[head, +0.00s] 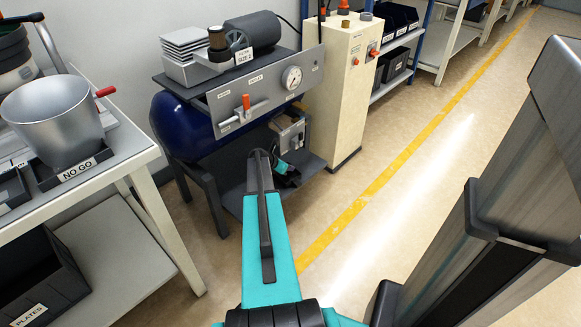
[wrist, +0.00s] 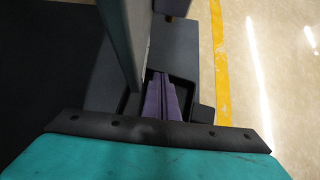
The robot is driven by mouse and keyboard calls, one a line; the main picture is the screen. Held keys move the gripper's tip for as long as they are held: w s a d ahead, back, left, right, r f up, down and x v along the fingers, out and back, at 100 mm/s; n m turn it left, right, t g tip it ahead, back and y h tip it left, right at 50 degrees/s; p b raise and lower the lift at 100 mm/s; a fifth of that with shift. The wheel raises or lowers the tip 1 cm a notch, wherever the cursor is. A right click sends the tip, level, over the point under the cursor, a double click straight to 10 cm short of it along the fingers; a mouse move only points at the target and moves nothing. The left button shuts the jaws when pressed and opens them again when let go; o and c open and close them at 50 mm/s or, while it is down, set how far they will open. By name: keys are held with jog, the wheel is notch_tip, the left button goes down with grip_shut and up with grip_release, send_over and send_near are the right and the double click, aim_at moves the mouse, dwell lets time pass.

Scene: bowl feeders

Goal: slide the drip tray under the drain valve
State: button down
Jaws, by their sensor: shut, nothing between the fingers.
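A black drip tray (wrist: 182,68) with a raised rim lies on the dark lower shelf in the wrist view. My gripper (wrist: 158,82) is shut and empty, its purple-looking fingers pointing over the tray. I cannot tell whether the fingertips touch it. In the head view my gripper (head: 283,168) reaches in low at the right end of the compressor stand, mostly hidden by my own arm. The tray is barely distinguishable there. I cannot make out the drain valve with certainty in either view; the panel and my arm hide much of the space under the blue tank (head: 180,126).
A grey panel (head: 262,88) with a gauge and an orange-handled valve overhangs the lower shelf (head: 232,200). A cream cabinet (head: 338,90) stands close to the right. A bench (head: 135,150) with a pot stands left. The floor by the yellow line (head: 405,150) is clear.

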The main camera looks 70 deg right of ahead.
jog(key=shift+w+a, duration=0.2)
jog(key=shift+w+a+r+p, duration=0.1)
jog(key=shift+w+a+p, duration=0.05)
jog(key=shift+a, duration=0.3)
jog(key=shift+w+a+p, duration=0.1)
jog(key=shift+a+p, duration=0.05)
jog(key=shift+a, duration=0.25)
jog(key=shift+w+a+p, duration=0.15)
jog(key=shift+a+p, duration=0.05)
jog(key=shift+a, duration=0.4)
jog(key=shift+w+a+p, duration=0.15)
jog(key=shift+a+p, duration=0.05)
jog(key=shift+a, duration=0.4)
jog(key=p+v, duration=0.2)
jog(key=v, duration=0.7)
jog(key=shift+r, duration=0.2)
jog(key=shift+w, duration=0.1)
